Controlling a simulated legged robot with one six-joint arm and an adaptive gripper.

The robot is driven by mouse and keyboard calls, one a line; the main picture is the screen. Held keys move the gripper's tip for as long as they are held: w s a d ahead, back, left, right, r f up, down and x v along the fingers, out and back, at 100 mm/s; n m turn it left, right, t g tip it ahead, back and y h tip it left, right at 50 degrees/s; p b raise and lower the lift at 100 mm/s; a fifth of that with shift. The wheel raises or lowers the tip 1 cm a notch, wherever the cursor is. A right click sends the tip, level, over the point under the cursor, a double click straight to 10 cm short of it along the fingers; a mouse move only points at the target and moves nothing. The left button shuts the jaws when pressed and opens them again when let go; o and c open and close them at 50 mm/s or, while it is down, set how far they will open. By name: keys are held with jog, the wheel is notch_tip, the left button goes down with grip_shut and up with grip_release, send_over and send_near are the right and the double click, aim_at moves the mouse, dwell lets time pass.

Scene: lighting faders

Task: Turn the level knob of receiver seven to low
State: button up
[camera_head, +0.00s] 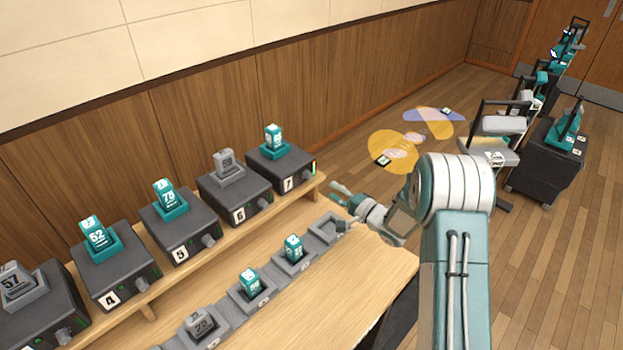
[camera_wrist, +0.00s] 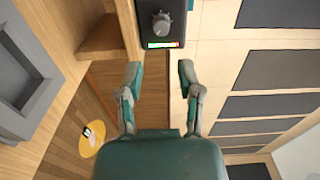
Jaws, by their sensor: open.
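Receiver seven (camera_head: 262,176) is a dark box at the right end of the raised shelf, with a "7" label (camera_head: 288,184) and a lit green bar on its front. Its knob is not clear in the head view. In the wrist view a dark receiver face (camera_wrist: 180,32), likely receiver seven, shows a round grey knob (camera_wrist: 161,22) above a lit green, white and red strip (camera_wrist: 163,45). Its number is not visible there. My gripper (camera_head: 338,206) is to the right of receiver seven. In the wrist view the gripper (camera_wrist: 160,67) is open and empty, its fingertips below the knob and apart from it.
Receiver six (camera_head: 228,187) and others stand left along the shelf, with teal or grey packs on top. Lower docks (camera_head: 250,288) run along the wooden table (camera_head: 330,285). Carts stand at the back right. The floor beyond the table end has yellow and blue markings.

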aim_at(311, 178)
jog(key=x, duration=0.9)
jog(key=shift+s+a, duration=0.2)
jog(key=shift+d, duration=0.15)
grip_shut()
